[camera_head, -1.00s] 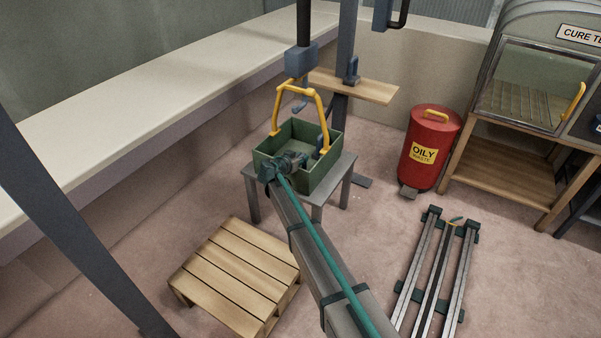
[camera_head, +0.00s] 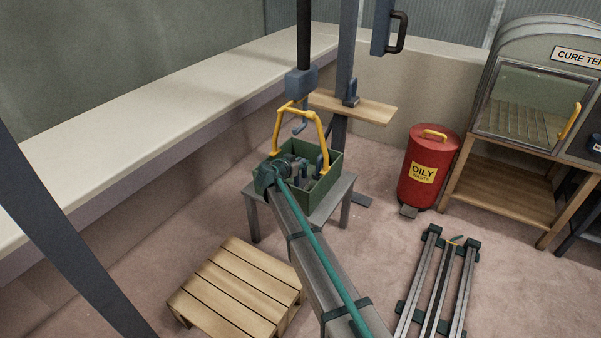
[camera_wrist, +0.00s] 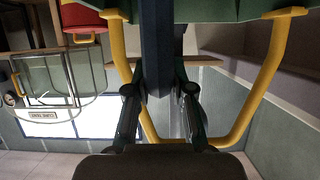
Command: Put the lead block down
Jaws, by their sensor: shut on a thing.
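My gripper (camera_head: 308,174) reaches into a green open crate (camera_head: 331,185) with a yellow bail handle (camera_head: 277,130). In the wrist view my gripper (camera_wrist: 160,95) has its two fingers closed on the sides of a dark blue-grey bar, the lead block (camera_wrist: 157,45). The block's far end is out of sight, toward the green crate wall at the top. In the head view my arm and fingers hide most of the block. I cannot tell whether it touches the crate floor.
The crate stands on a grey table (camera_head: 329,207) beneath a hanging hook (camera_head: 300,127). The yellow handle arches over my gripper. A wooden shelf (camera_head: 365,109) is behind, a red oily-waste bin (camera_head: 428,165) to the right, and a wooden pallet (camera_head: 235,290) at front left.

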